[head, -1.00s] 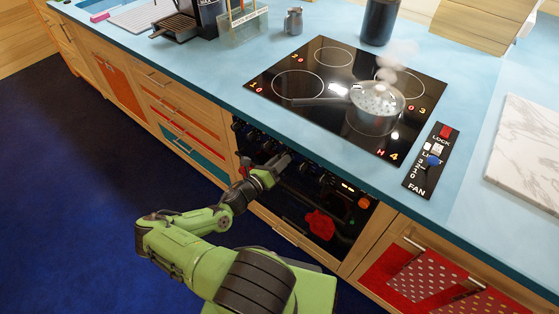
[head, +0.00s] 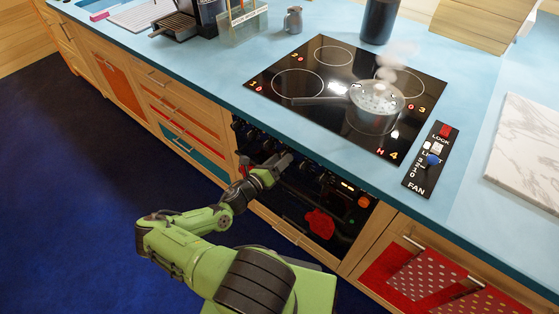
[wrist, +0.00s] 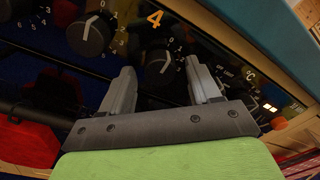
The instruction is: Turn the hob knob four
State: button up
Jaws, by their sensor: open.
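The hob knob four (wrist: 158,62) is a round black knob below an orange "4" on the black front panel in the wrist view. My gripper (wrist: 160,72) is open, with one finger to each side of that knob. I cannot tell whether the fingers touch it. In the head view my gripper (head: 285,161) is at the oven front under the counter edge. The arm hides part of the knob row there, and knob four is not clear. The hob (head: 336,76) has a steaming pot (head: 377,107) at its front right, near a lit red "H 4".
Another black knob (wrist: 91,35) sits left of knob four. A dial marked in °C is to the right, partly behind the finger. A fan panel (head: 428,165) lies on the counter (head: 468,120) right of the hob. The blue floor (head: 75,180) is clear.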

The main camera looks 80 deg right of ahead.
jog(key=v, duration=1.5)
jog(key=shift+w+a+p, duration=0.2)
jog(key=shift+a+p, duration=0.15)
